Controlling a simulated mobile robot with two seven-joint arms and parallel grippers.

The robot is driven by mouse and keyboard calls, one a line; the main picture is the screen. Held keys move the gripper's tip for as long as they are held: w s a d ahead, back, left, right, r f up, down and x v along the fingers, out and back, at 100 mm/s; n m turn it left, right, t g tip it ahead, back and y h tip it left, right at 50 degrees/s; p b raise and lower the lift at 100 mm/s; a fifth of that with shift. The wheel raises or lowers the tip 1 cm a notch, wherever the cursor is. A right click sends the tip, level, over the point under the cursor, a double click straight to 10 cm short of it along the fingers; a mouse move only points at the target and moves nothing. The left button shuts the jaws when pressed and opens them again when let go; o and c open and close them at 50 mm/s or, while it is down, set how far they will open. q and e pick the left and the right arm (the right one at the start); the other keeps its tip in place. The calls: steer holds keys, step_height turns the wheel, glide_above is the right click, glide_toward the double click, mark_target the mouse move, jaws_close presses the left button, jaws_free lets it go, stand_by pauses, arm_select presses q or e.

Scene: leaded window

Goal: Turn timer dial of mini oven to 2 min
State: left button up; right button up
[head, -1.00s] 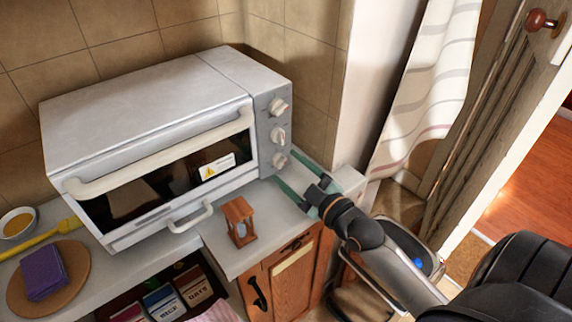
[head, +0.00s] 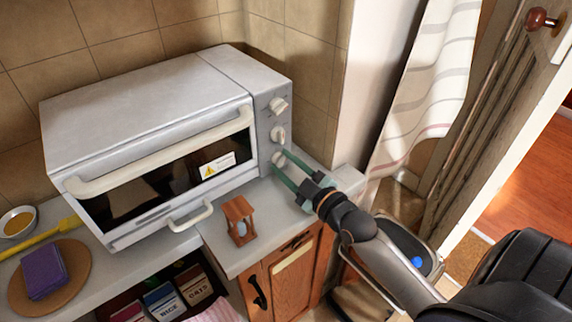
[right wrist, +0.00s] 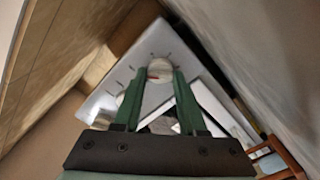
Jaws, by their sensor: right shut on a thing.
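The mini oven (head: 150,110) is a white box on the counter, its door closed. Its right-hand panel carries three dials in a column: the top dial (head: 278,105), the middle dial (head: 278,135) and the bottom dial (head: 279,158). My right gripper (head: 281,160) is shut on the bottom dial, one green finger on each side of it. In the right wrist view the dial (right wrist: 160,69) sits between the fingertips, with a small red mark on it and tick marks around it. I cannot read the setting. My left gripper is not in view.
A wooden board (head: 75,285) with a purple block and a bowl (head: 18,222) are at the left. A tiled wall is close on the right of the oven.

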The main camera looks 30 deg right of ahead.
jaws_close()
steer(key=shift+r+m+p, duration=0.15)
steer(key=shift+m+p, duration=0.15)
steer(key=shift+p, duration=0.25)
steer(key=o, duration=0.8)
jaws_free()
steer(key=shift+o, duration=0.2)
steer(key=s+d+b, duration=0.1)
steer(key=s, duration=1.1)
steer(key=shift+s, duration=0.25)
